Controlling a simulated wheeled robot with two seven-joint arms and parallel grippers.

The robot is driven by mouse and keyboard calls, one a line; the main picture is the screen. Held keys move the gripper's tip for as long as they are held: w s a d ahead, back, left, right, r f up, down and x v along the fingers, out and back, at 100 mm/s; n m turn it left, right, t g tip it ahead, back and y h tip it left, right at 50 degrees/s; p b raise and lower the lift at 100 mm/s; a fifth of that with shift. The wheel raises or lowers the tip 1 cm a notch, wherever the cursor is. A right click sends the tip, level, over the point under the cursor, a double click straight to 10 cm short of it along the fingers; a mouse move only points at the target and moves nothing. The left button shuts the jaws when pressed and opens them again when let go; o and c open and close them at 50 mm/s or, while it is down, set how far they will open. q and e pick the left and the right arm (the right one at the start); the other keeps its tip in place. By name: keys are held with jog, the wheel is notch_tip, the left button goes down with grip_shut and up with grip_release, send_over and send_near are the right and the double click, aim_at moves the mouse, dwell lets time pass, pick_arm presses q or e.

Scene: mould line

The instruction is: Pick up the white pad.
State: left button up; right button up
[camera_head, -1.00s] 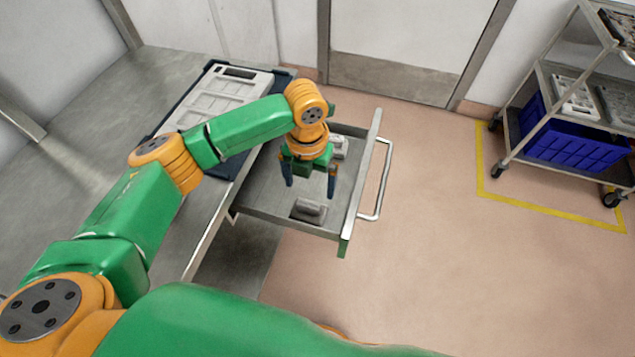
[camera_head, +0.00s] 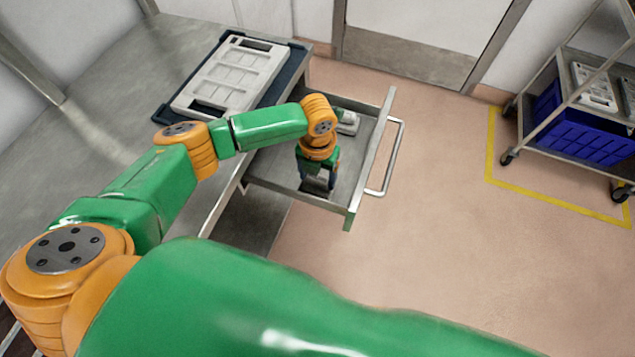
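A light, whitish pad-like block (camera_head: 348,122) lies in the far part of the open drawer (camera_head: 352,190), partly hidden by my wrist. A greyer block (camera_head: 316,184) lies in the near part of the drawer. My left gripper (camera_head: 318,182) points down into the drawer at this greyer block. Its fingers look apart, one on each side of the block; I cannot tell whether they touch it. My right gripper is not in view.
The drawer's front and handle (camera_head: 391,160) stick out over clear floor. A grey mould plate (camera_head: 232,78) lies on a dark tray on the metal table (camera_head: 110,110). A trolley with a blue crate (camera_head: 575,130) stands at right inside yellow floor tape.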

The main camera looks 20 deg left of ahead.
pick_arm(q)
jog(key=shift+w, duration=0.1)
jog(key=shift+c, duration=0.8)
